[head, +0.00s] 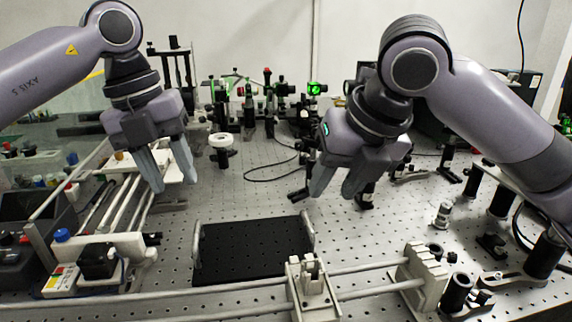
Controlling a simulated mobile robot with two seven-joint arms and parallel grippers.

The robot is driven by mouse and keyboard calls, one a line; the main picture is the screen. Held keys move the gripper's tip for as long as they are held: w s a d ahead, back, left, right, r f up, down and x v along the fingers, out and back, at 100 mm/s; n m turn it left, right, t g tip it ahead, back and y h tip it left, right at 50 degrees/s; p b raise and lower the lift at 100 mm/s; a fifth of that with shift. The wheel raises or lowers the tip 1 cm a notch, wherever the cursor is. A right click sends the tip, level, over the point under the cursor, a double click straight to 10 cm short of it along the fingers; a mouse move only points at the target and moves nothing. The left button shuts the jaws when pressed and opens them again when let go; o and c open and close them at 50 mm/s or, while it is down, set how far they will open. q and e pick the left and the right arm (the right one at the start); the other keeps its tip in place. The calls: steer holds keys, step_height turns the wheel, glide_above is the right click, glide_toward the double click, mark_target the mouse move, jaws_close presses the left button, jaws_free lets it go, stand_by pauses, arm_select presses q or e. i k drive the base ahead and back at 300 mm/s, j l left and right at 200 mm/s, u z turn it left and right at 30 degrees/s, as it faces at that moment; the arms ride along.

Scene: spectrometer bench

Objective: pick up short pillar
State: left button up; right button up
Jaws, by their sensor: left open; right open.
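A short silver pillar (441,214) stands upright on the perforated bench, right of centre. A short black post (458,292) stands near the front right; I cannot tell for certain which of these is the short pillar. My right gripper (334,193) is open and empty above the bench, to the left of the silver pillar and apart from it. My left gripper (172,182) is open and empty above the white rods at the left, far from both posts.
A black breadboard tray (255,252) with side handles lies front centre. A rail with a white carriage (312,290) and a white end block (424,276) crosses the front. Black posts (490,245) crowd the right. Optics fill the back. Bench between tray and silver pillar is mostly clear.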

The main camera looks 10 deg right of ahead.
mark_target(441, 223)
steer(key=k+l, duration=1.05)
steer(key=k, duration=0.25)
